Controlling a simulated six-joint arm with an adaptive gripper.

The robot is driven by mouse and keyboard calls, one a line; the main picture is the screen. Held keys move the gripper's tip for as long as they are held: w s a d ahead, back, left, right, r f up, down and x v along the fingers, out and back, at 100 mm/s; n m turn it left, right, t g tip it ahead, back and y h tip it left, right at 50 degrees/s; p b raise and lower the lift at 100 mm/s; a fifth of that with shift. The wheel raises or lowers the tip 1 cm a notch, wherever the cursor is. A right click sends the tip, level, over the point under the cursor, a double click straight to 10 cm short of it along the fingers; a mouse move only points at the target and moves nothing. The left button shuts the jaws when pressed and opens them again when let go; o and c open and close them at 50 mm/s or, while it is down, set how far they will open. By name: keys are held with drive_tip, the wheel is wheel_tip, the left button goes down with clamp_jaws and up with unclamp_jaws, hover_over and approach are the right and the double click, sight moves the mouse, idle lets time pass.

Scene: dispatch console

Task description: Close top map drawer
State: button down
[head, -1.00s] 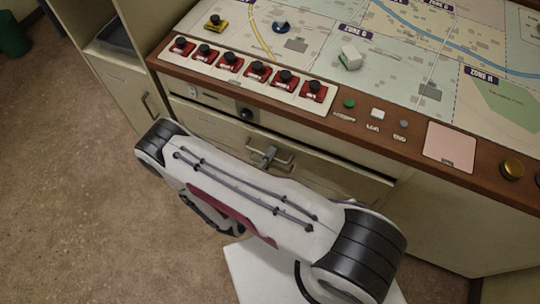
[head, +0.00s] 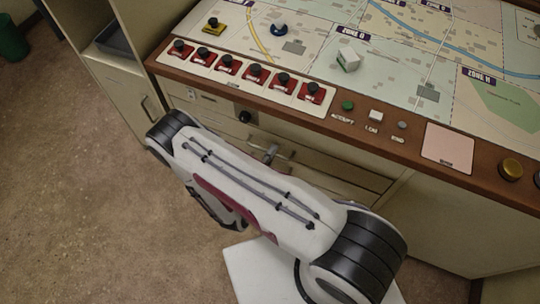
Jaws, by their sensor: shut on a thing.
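The top map drawer (head: 335,170) is a beige front under the brown console edge, partly hidden by my arm. It looks flush or nearly flush with the cabinet; I cannot tell whether a small gap is left. Its metal handle (head: 286,156) shows just above my arm. My gripper (head: 270,153) is mostly hidden behind my arm; its visible grey finger is at the handle and it is shut on it.
An open cabinet (head: 112,50) stands at left. The brown floor (head: 70,200) is clear.

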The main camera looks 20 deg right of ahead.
drive_tip(key=shift+w+d, duration=0.15)
drive_tip(key=shift+w, duration=0.05)
drive_tip(key=c, duration=2.5)
unclamp_jaws()
drive_tip(key=shift+s, duration=0.1)
drive_tip(key=v, duration=1.2)
